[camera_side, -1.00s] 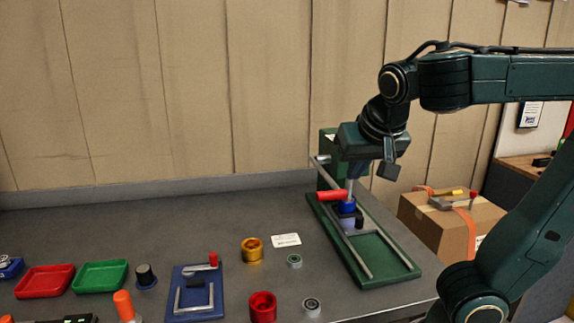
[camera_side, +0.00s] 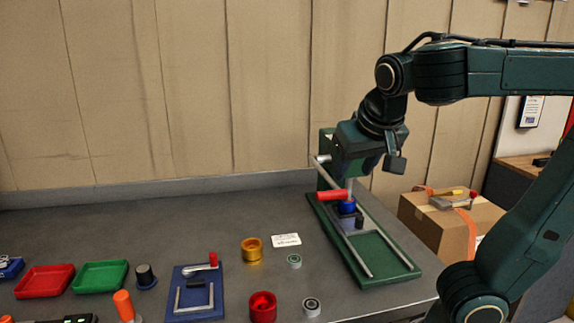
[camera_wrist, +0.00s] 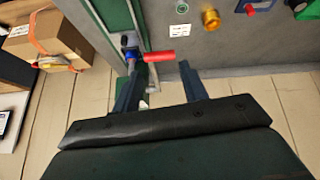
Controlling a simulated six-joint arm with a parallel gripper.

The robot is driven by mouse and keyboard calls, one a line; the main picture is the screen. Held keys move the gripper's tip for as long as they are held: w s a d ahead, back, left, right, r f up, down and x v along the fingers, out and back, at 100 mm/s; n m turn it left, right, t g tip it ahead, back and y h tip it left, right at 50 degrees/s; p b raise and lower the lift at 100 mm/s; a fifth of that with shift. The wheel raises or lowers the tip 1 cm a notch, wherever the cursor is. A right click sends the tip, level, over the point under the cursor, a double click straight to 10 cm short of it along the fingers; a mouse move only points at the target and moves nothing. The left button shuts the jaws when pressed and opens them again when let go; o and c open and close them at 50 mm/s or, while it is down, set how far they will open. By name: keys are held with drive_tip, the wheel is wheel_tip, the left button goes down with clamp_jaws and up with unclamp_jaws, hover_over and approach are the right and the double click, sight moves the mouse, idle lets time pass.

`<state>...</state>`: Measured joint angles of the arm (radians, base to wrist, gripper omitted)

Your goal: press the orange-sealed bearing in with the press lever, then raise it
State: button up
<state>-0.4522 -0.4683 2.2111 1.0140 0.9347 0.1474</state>
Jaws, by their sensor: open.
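The green press (camera_side: 385,268) stands at the right of the bench. Its lever has a red handle (camera_side: 332,195) that points left, low beside a blue part (camera_side: 347,207) under the ram. The red handle (camera_wrist: 160,57) and the press frame (camera_wrist: 118,18) also show in the wrist view. My gripper (camera_wrist: 158,76) is open and empty, with the handle just beyond its fingertips and apart from them. In the side view my gripper (camera_side: 350,172) is above the press, its fingers mostly hidden. I cannot make out the orange-sealed bearing; anything inside the blue part is hidden.
Two loose bearings, one green-sealed (camera_side: 294,261) and one grey (camera_side: 312,307), lie left of the press. A gold cup (camera_side: 252,249), a red cup (camera_side: 263,306) and a blue fixture (camera_side: 197,296) stand further left. A cardboard box (camera_side: 450,225) is behind at right.

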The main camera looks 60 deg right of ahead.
drive_tip(key=w+n+g, duration=0.1)
drive_tip(key=w+n, duration=0.1)
drive_tip(key=n, duration=0.2)
wheel_tip(320, 180, up, 3)
drive_tip(key=n+g+y, duration=0.2)
drive_tip(key=n+y, duration=0.1)
drive_tip(key=n, duration=1)
hover_over(333, 192)
drive_tip(key=s+a, duration=0.2)
drive_tip(key=a, duration=0.1)
drive_tip(key=shift+s+d+r, duration=0.15)
drive_tip(key=shift+d, duration=0.1)
drive_tip(key=shift+w+d+f, duration=0.4)
drive_tip(key=shift+f, duration=1.85)
drive_tip(key=shift+w+d+f, duration=0.4)
drive_tip(key=shift+f, duration=1.8)
drive_tip(key=shift+w+d+f, duration=0.4)
drive_tip(key=shift+f, duration=1.85)
clamp_jaws()
